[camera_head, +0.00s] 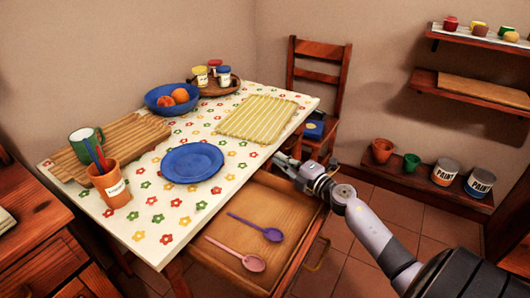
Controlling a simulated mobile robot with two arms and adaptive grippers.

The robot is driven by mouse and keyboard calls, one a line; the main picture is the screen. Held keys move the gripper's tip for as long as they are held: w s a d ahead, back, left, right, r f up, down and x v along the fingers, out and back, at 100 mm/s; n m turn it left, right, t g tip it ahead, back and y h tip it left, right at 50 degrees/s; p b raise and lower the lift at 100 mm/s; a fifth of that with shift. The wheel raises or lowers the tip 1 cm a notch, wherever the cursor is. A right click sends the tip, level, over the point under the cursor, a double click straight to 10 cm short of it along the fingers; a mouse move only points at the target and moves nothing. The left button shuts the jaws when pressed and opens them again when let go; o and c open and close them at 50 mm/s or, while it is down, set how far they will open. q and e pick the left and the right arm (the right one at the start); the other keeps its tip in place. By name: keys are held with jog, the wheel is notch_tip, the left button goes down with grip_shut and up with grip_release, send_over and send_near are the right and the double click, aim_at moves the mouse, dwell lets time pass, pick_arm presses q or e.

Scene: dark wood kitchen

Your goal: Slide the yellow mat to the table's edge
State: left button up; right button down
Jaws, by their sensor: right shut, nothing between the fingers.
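The yellow mat (257,118), striped and rectangular, lies flat on the flower-patterned table (140,208), near its far right side. Its right end is close to the table's right edge. My right gripper (283,160) is shut and empty at the table's front right edge, in front of the mat and apart from it in the picture. Its exact height against the tabletop is hard to tell. My left gripper is out of view.
A blue plate (192,162) lies left of the mat, with a blue bowl of fruit (171,98) behind. An open drawer (258,218) with two spoons juts out below the gripper. A chair (322,85) stands beyond the table's right end.

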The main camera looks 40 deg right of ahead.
aim_at(272, 147)
jog(key=w, duration=0.5)
jog(key=shift+w+a, duration=0.3)
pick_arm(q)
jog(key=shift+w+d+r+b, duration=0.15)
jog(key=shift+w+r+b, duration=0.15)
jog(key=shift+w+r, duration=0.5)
pick_arm(e)
jog(key=shift+w+a, duration=0.1)
jog(key=shift+w, duration=0.7)
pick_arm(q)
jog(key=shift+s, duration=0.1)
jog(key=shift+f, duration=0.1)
pick_arm(e)
jog(key=shift+s+d, duration=0.1)
jog(key=shift+d, duration=0.2)
jog(key=shift+s+d, duration=0.2)
jog(key=shift+d, duration=0.7)
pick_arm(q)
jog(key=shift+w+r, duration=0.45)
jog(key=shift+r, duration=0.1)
pick_arm(e)
jog(key=shift+a, duration=0.1)
